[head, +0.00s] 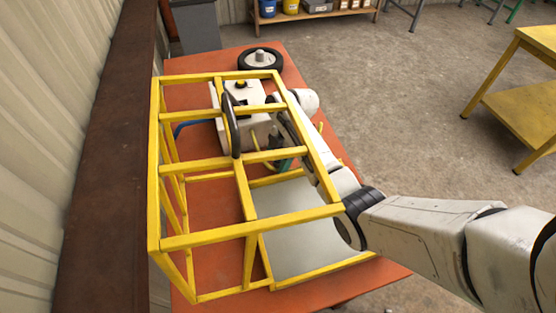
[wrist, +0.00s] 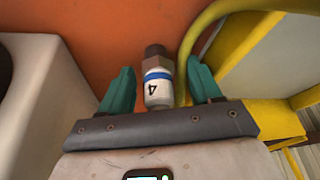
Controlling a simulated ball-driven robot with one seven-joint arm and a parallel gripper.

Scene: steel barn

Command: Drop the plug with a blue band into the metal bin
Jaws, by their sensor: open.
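The plug with a blue band (wrist: 158,87) has a white body marked 4 and a brown end, and lies over the orange table in the wrist view. My gripper (wrist: 160,68) is open, with one green finger on each side of the plug and a gap showing at both sides. In the head view my gripper (head: 283,164) is partly hidden by the yellow frame and my arm, and the plug cannot be made out. A grey bin-like container (head: 197,28) stands beyond the table's far left corner; it may be the metal bin.
A yellow bar frame (head: 200,242) stands on the orange table (head: 205,210) around my gripper. A white machine (head: 236,128) is close by, and a yellow hose (wrist: 190,42) curves beside the plug. A black wheel (head: 261,60) lies at the table's far end. A grey plate (head: 300,228) is nearer.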

